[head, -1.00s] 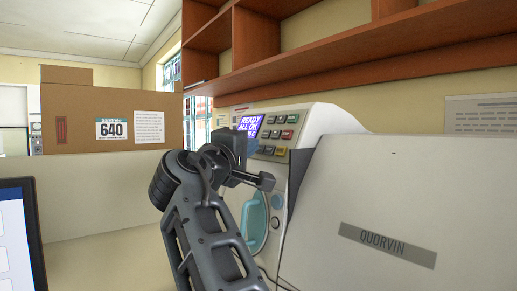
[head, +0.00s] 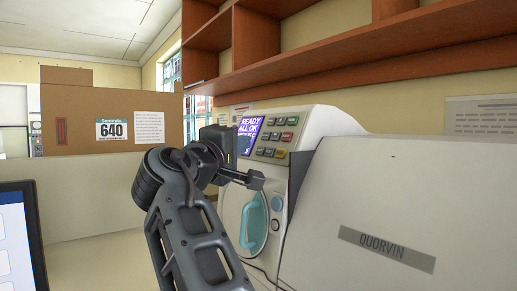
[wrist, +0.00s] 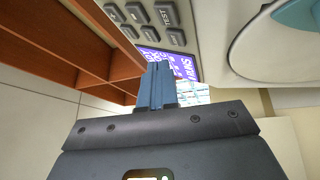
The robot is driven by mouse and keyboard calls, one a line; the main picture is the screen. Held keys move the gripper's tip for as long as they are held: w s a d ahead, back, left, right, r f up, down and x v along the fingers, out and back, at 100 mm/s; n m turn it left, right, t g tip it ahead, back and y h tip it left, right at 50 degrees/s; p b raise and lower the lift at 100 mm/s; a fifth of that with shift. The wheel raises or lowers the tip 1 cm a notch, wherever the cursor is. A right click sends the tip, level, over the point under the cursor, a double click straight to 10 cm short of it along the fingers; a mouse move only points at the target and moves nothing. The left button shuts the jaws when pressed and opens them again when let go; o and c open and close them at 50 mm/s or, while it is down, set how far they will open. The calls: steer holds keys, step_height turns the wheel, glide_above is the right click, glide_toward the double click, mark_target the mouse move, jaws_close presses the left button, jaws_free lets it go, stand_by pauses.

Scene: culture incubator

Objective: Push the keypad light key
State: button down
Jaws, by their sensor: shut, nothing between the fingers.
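The keypad (head: 275,143) sits on the sloping top of the white machine, right of a lit purple display (head: 249,134). In the head view its keys are small, several of them grey and a few coloured; I cannot tell which is the light key. The wrist view shows several grey keys (wrist: 144,18) upside down, one reading TEST (wrist: 167,13). My gripper (wrist: 160,70) is shut and empty, its blue-grey fingers overlapping the display in the wrist view. In the head view my arm stands left of the keypad, and the fingertips are not clearly visible.
The white machine (head: 318,125) has a light-blue handle (head: 254,220) below the keypad. A grey QUORVIN cover (head: 400,205) stands at right. Wooden shelves (head: 255,42) hang above. A cardboard box (head: 75,115) and a monitor (head: 20,235) are at left.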

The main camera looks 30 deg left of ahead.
steer(key=s, duration=0.1)
steer(key=s+a+r+p, duration=0.1)
steer(key=s+r, duration=0.1)
steer(key=s, duration=0.1)
steer(key=shift+a, duration=0.3)
stand_by(1.2)
